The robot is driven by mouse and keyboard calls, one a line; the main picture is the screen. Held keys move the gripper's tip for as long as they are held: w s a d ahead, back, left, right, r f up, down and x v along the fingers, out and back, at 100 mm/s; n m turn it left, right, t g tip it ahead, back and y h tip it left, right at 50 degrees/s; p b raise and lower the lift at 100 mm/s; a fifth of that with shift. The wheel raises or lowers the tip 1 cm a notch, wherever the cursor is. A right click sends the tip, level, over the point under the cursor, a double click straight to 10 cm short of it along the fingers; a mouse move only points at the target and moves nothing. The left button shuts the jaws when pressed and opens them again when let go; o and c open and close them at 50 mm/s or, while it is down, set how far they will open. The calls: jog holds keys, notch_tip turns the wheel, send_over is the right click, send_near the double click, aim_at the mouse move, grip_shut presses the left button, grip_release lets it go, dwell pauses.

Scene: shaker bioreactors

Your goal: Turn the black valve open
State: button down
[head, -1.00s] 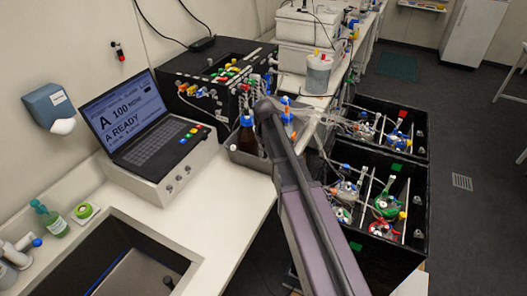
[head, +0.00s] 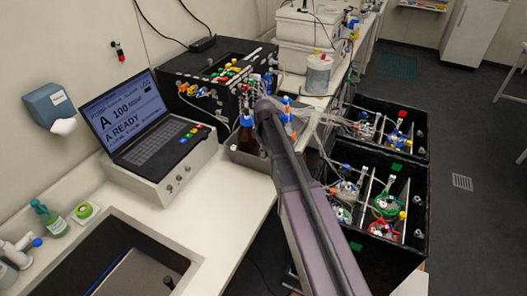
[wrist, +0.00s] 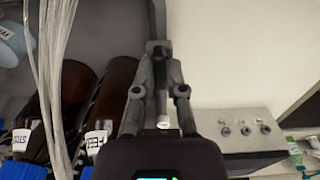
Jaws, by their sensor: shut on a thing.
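In the wrist view, my gripper (wrist: 158,65) has its two fingers drawn together at the top centre. They are closed on a small dark piece, which looks like the black valve (wrist: 159,47). A grey upright part runs up behind it. The valve's turn angle is too small and dark to read. In the head view my arm covers the gripper and the valve, beside the blue-capped bottles at the bench's far end.
Brown bottles (wrist: 74,82) and clear tubing (wrist: 50,70) are close on the left in the wrist view. A grey box with knobs (wrist: 240,131) is at the right. In the head view, a laptop (head: 150,115) stands left and black crates with vessels (head: 350,245) stand right.

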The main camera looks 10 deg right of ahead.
jog(key=c, duration=0.7)
grip_release()
jog(key=shift+m, duration=0.5)
